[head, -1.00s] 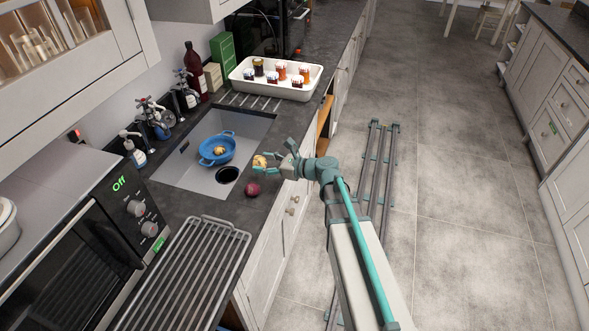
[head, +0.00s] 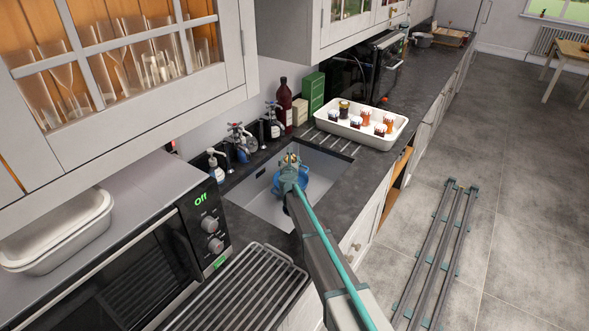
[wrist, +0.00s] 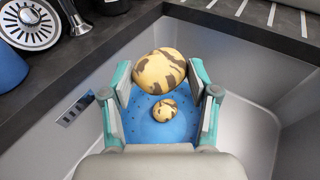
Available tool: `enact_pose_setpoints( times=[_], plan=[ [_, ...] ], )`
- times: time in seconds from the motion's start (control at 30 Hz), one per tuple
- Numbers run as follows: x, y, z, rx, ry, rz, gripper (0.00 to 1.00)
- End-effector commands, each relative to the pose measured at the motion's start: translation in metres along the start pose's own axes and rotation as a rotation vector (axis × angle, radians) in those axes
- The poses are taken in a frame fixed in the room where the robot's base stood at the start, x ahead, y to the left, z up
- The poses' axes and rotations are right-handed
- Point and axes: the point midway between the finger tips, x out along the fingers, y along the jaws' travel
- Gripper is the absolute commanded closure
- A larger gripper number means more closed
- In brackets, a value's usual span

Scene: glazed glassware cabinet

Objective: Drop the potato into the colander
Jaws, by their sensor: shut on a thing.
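My gripper (wrist: 160,85) is shut on a yellow potato with brown patches (wrist: 159,70), held between its two teal fingers. In the head view the gripper (head: 290,162) is over the sink, with the potato (head: 291,157) at its tip. The blue colander (wrist: 150,130) sits in the sink below the held potato in the wrist view. A smaller-looking patchy potato (wrist: 160,111) lies inside it. In the head view the colander (head: 318,188) is partly hidden behind my gripper and arm.
The sink (head: 265,205) has taps (head: 240,140) and bottles along its back edge. A white tray of jars (head: 362,127) stands on the worktop to the right. A microwave (head: 140,260) and a drying rack (head: 245,290) are nearer.

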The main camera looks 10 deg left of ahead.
Motion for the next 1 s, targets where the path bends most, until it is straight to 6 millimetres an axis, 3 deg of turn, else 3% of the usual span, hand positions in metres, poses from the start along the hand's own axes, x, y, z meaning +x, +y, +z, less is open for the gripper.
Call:
enact_pose_setpoints(
  times=[0.1,0.47,1.0],
  plan=[
    [0.014,-0.005,0.0,0.025,-0.007,-0.099,0.76],
    [0.02,-0.014,-0.008,0.047,-0.016,-0.193,0.76],
    [0.03,-0.013,-0.056,0.046,-0.015,-0.191,0.76]
  ],
)
